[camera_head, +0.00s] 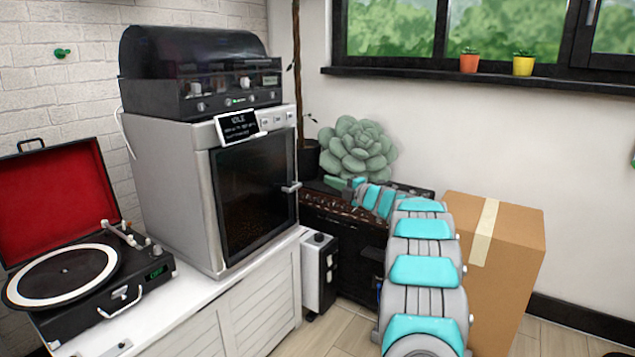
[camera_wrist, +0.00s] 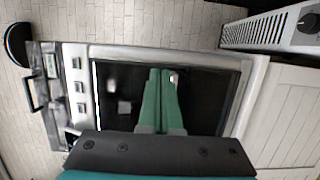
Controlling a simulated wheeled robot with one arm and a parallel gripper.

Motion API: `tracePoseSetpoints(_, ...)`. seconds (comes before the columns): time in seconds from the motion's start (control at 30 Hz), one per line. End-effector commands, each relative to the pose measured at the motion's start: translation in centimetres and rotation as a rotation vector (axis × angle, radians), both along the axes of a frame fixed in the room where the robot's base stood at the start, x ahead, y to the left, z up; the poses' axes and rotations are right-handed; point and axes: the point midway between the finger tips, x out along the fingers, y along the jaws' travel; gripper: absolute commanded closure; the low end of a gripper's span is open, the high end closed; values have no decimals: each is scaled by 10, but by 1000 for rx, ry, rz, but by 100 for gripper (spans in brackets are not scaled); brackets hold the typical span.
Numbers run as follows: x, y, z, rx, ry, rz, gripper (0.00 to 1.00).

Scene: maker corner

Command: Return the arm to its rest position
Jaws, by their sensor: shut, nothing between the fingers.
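My arm, grey with turquoise covers, reaches up from the bottom right in the head view. It bends left near the top, toward the grey machine (camera_head: 165,165). My gripper (camera_head: 333,183) is at its end, small in this view, to the right of the machine's dark glass door. In the wrist view my gripper (camera_wrist: 161,72) shows as two green fingers side by side, shut with nothing between them. Behind them is the machine's dark glass door (camera_wrist: 210,95), seen turned sideways. I cannot tell the exact gap between fingertips and door.
A record player (camera_head: 70,275) and the grey machine stand on a white cabinet (camera_head: 240,320). A small white heater (camera_head: 318,270) stands beside the cabinet. A cardboard box (camera_head: 510,240) is right of my arm. A big succulent (camera_head: 357,150) is behind my gripper.

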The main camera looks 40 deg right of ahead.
Motion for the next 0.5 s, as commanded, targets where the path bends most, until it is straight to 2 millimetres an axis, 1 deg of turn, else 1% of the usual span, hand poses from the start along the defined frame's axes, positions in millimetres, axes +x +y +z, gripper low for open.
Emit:
tracePoseSetpoints(0.03, -7, -3, 0, 0, 0, -2, 100)
tracePoseSetpoints(0.1, -15, -6, 0, -1, 0, -1, 100)
tracePoseSetpoints(0.2, -21, -8, 1, -1, -1, 1, 100)
tracePoseSetpoints(0.33, -24, -9, 1, -1, -2, 2, 100)
tracePoseSetpoints(0.5, -24, -8, 2, 1, -1, -3, 100)
